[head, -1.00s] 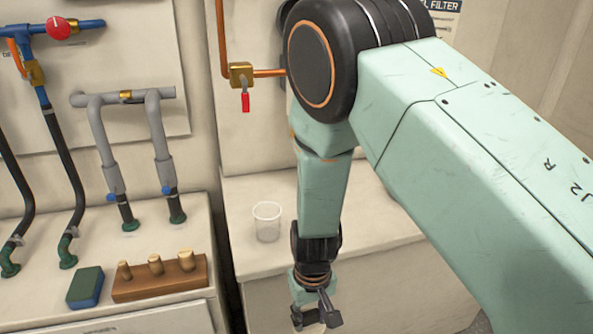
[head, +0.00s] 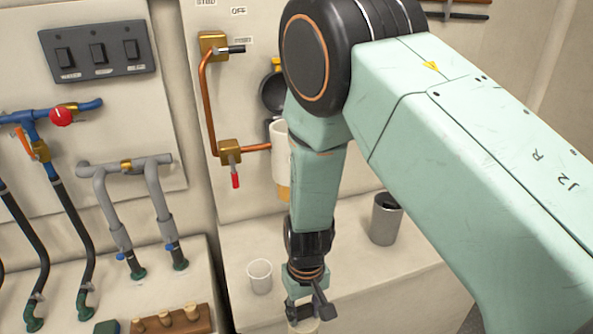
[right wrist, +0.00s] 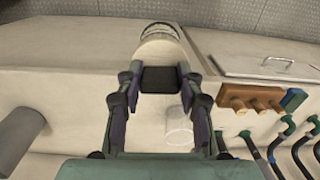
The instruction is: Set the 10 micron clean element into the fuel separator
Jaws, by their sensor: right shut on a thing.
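My right gripper (head: 304,306) hangs low in the head view, at the bottom edge. It is shut on a pale cylindrical element (right wrist: 160,50), which shows beyond the fingertips in the right wrist view, with a dark-marked end. Its label is too small to read. In the head view only a sliver of the element (head: 306,325) shows under the fingers. The fuel separator (head: 281,165) is on the wall, partly hidden behind my right arm; it has a pale body and an amber lower part. A dark round lid (head: 272,92) stands open above it. My left gripper is out of view.
A clear cup (head: 260,276) and a grey canister (head: 385,220) stand on the pale bench (head: 345,255). A red-handled valve (head: 231,155) and copper pipe sit left of the separator. A wooden block with pegs (head: 180,318) and hoses are at left.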

